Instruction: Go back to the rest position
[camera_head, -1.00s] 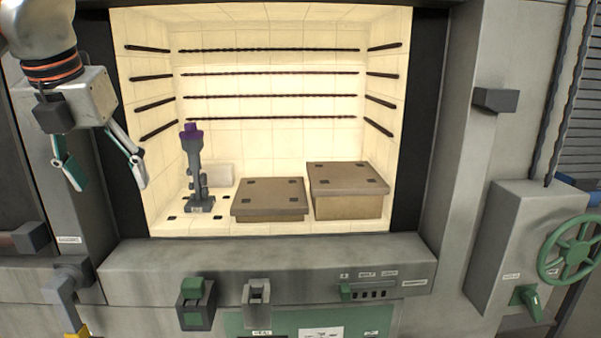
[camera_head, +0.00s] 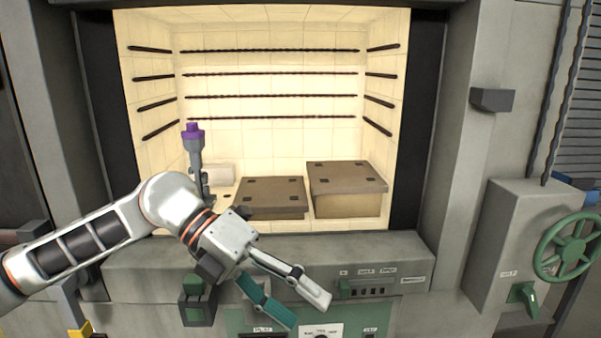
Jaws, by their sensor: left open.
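My left gripper (camera_head: 309,307) is open and empty. It hangs in front of the furnace's front ledge (camera_head: 400,252), with its fingers pointing down and to the right. My left arm comes in from the left and crosses the lower left of the view. It hides the base of the grey stand with a purple top (camera_head: 193,134), which stands upright inside the lit furnace chamber (camera_head: 270,140). My right gripper is not in view.
Two brown-topped blocks, a lower one (camera_head: 272,192) and a taller one (camera_head: 345,178), sit on the chamber floor. A green handwheel (camera_head: 568,248) and green lever (camera_head: 524,295) are at the right. A green-capped control (camera_head: 196,300) is below my arm.

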